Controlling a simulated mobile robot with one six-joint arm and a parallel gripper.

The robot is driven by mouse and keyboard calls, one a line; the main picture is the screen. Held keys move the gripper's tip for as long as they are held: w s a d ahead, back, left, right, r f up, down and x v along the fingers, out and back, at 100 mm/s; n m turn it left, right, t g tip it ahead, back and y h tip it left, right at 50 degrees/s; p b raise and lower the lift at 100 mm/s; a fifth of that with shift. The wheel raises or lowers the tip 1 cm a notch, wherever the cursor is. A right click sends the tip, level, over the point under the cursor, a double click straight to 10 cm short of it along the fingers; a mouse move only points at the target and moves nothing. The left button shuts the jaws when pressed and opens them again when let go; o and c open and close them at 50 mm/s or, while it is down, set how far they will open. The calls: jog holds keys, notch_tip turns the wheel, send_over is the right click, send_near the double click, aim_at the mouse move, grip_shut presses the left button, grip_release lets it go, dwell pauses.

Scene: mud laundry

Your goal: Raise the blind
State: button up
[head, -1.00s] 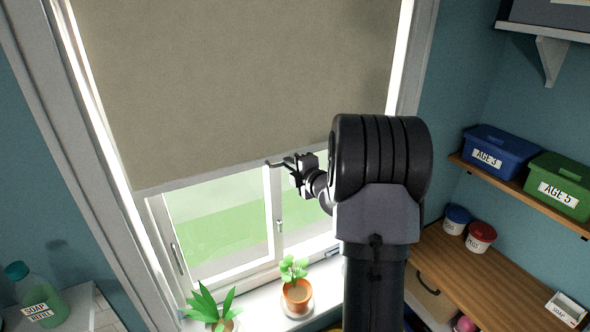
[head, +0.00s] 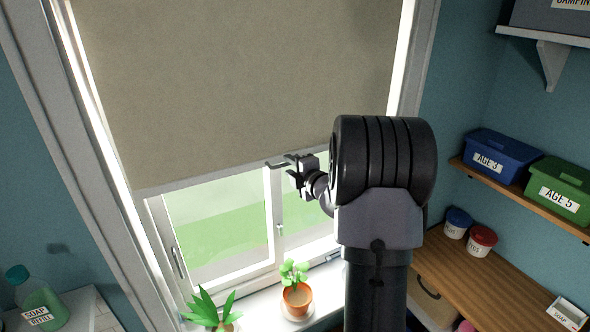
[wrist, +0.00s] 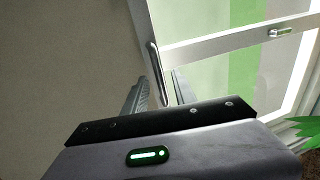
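The blind (head: 240,85) is a beige roller blind. It covers the upper part of the window, and its pale bottom bar (head: 215,180) hangs above the lower panes. My gripper (head: 283,165) is at the bar, right of its middle. In the wrist view the blind (wrist: 65,60) fills the left side and its bottom bar (wrist: 154,65) runs down between my two fingers (wrist: 158,95). The fingers stand apart, with narrow gaps beside the bar. The bar's contact with them is hard to see. My arm hides the bar's right end in the head view.
Two potted plants (head: 297,298) stand on the window sill (head: 262,318) below. A shelf with a blue bin (head: 500,155) and a green bin (head: 560,190) is at right, above a wooden counter (head: 480,280). A soap bottle (head: 40,305) stands at lower left.

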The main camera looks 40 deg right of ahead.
jog(key=b+v, duration=0.3)
jog(key=v, duration=1.4)
jog(key=shift+s, duration=0.15)
jog(key=shift+a, duration=0.1)
jog(key=w+a+f+n+g+y+b, duration=0.1)
jog(key=a+f+n+y+b, duration=0.3)
jog(key=a+f+n+b, duration=0.6)
jog(key=w+a+f+n+g+y+b, duration=0.15)
jog(key=a+f+n+y+b, duration=0.4)
jog(key=a, duration=0.55)
jog(key=s+a+f+n+g+b, duration=0.4)
jog(key=s+a+f+n+b, duration=0.2)
jog(key=a+f+n+b, duration=0.7)
jog(key=s+a+f+n+g+h+b, duration=0.1)
jog(key=s+f+n+h+b, duration=0.1)
jog(key=s+f+n+b, duration=0.3)
jog(key=s+a+f+n+g+h+b, duration=0.1)
jog(key=s+f+n+g+h+b, duration=0.1)
jog(key=s+f+n+b, duration=0.4)
notch_tip(320, 180, down, 8)
jog(key=n+b, duration=0.4)
jog(key=n, duration=0.9)
jog(key=shift+s+f+b, duration=0.2)
jog(key=shift+s+b, duration=0.05)
jog(key=shift+b, duration=0.15)
